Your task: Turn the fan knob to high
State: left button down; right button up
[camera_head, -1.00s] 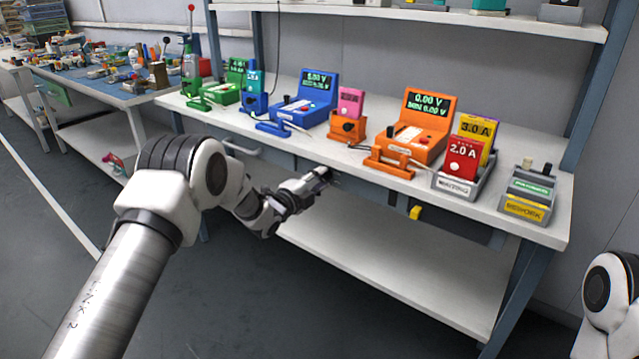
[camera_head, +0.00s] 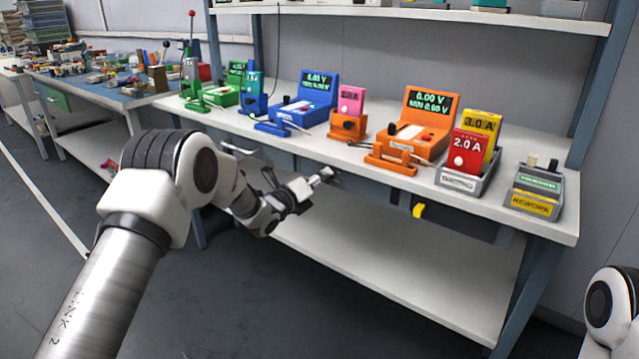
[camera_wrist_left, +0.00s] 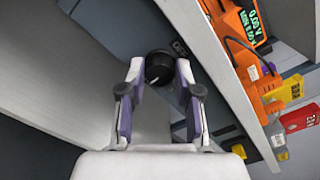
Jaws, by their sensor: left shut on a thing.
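The black fan knob (camera_wrist_left: 158,67) sits under the bench's front edge in the left wrist view. It is round with a pale pointer mark on its face. A small dark label (camera_wrist_left: 180,47) with faint markings lies beside it, too small to read. My left gripper (camera_wrist_left: 160,73) has one finger on each side of the knob and is shut on it. In the head view my left gripper (camera_head: 320,178) is at the bench's front edge, and the knob is hidden there. My right gripper is out of view.
The bench top (camera_head: 330,145) above the gripper carries a blue meter (camera_head: 308,98), an orange meter (camera_head: 425,120) and a grey holder (camera_head: 465,182) with red and yellow cells. A yellow part (camera_head: 418,211) hangs under the front edge. A lower shelf (camera_head: 400,265) is empty.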

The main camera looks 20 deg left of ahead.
pick_arm(q)
jog(key=shift+m, duration=0.5)
jog(key=c, duration=1.1)
grip_release()
jog(key=v, duration=1.2)
